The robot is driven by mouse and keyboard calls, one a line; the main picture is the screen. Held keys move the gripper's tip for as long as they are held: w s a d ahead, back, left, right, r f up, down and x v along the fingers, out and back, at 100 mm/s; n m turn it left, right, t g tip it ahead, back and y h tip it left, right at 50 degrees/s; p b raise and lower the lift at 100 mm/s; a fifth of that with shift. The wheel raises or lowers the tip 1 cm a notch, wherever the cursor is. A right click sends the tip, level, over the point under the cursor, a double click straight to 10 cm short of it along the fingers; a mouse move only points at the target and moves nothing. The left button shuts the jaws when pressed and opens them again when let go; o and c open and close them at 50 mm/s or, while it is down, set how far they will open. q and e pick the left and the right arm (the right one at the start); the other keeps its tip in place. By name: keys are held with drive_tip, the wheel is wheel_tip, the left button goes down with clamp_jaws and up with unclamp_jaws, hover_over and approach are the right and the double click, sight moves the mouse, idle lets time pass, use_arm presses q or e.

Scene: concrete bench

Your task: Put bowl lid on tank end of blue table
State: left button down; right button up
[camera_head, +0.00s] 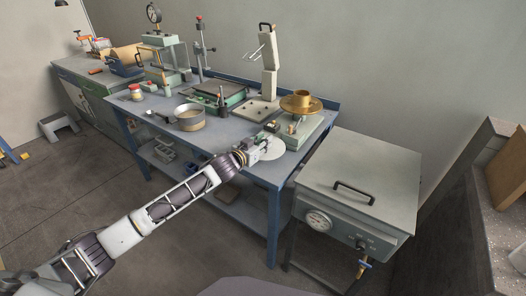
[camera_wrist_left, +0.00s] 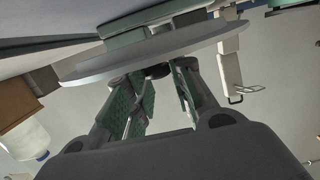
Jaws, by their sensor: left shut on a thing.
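The bowl lid (camera_head: 272,151), a flat pale round disc, is at the right end of the blue table (camera_head: 235,131), the end beside the grey tank (camera_head: 365,169). My left gripper (camera_head: 256,149) reaches in from the left and is shut on the lid. In the left wrist view the lid (camera_wrist_left: 95,68) spans above the fingers of my left gripper (camera_wrist_left: 160,72), seen nearly edge-on. I cannot tell whether the lid touches the tabletop. My right gripper is out of view.
A round metal bowl (camera_head: 190,121) stands open left of my gripper. A green-based device with a brass top (camera_head: 301,104) is close behind the lid. A green tray unit (camera_head: 220,93) and a grey stand (camera_head: 268,86) are farther back.

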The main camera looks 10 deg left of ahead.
use_arm(q)
drive_tip(key=shift+f, duration=0.1)
drive_tip(key=shift+f, duration=0.65)
drive_tip(key=shift+f+b, duration=0.4)
drive_tip(key=shift+f, duration=0.9)
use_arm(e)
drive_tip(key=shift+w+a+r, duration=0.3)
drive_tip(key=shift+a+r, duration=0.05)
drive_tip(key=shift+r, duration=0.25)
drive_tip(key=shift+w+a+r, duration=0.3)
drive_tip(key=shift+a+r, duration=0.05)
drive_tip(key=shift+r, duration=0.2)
use_arm(q)
drive_tip(key=shift+f, duration=0.1)
drive_tip(key=c, duration=1.2)
unclamp_jaws()
drive_tip(key=shift+c, duration=0.2)
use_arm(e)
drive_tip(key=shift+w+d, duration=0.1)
use_arm(q)
drive_tip(key=shift+s, duration=0.1)
